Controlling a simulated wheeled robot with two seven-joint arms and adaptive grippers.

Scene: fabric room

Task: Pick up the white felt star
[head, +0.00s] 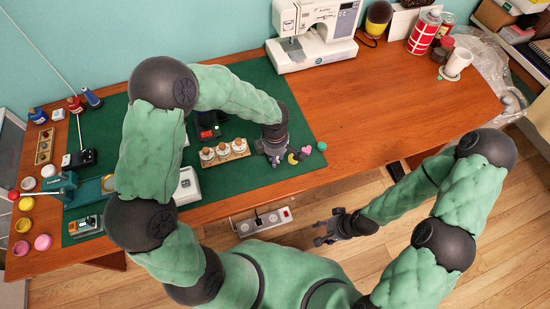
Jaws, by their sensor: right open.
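I cannot make out a white felt star; my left gripper may cover it. Small shapes lie in a row near the green mat's front right corner: a yellow crescent (292,158), a pink heart (306,150) and a teal round piece (321,146). My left gripper (274,157) points down just left of the crescent, low over the mat. Its fingers are small and dark, and I cannot tell whether they are apart. My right gripper (322,232) is open and empty, out over the floor in front of the table.
A wooden rack (226,158) with several white-topped jars stands left of my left gripper. A white sewing machine (315,35) stands at the back. The brown tabletop (410,105) right of the mat is clear. A power strip (262,222) lies below the table's front edge.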

